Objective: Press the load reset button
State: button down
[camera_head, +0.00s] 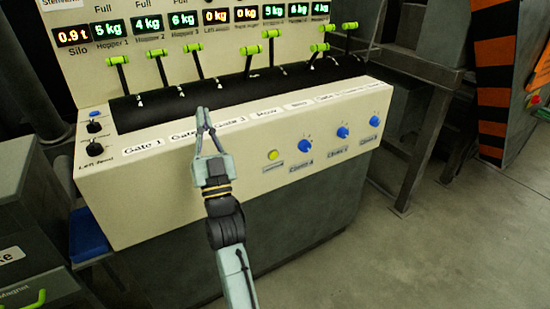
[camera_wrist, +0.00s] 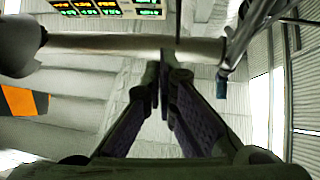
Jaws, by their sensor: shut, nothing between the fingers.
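A cream control console (camera_head: 150,200) stands in front of me. A round yellow button (camera_head: 273,155) sits on its front face, with a small label below it that is too small to read. A small blue button (camera_head: 94,113) sits at the panel's left end, above two black knobs. I cannot tell from the labels which one is the load reset button. My gripper (camera_head: 203,112) is shut and empty. It appears in front of the gate labels, left of and above the yellow button. In the wrist view my gripper (camera_wrist: 164,58) has its fingertips together, and neither button is clear there.
Several blue knobs (camera_head: 305,146) line the front face right of the yellow button. Green-handled levers (camera_head: 158,53) stand along the black slotted panel, below lit weight displays (camera_head: 146,22). An orange-and-black striped machine (camera_head: 495,80) stands at right. Floor (camera_head: 430,240) at the lower right is clear.

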jog(key=w+d+f+m+h, duration=0.3)
jog(key=w+d+f+h, duration=0.1)
jog(key=d+f, duration=0.6)
jog(key=w+d+f+m+g+h, duration=0.1)
jog(key=w+d+f+m+h, duration=0.2)
jog(key=d+f+h, duration=0.4)
jog(key=w+d+f+b, duration=0.1)
jog(key=d+f, duration=0.2)
jog(key=f, duration=0.2)
jog(key=shift+w+d+g, duration=0.2)
jog(key=shift+d+g, duration=0.1)
jog(key=shift+a+r, duration=0.1)
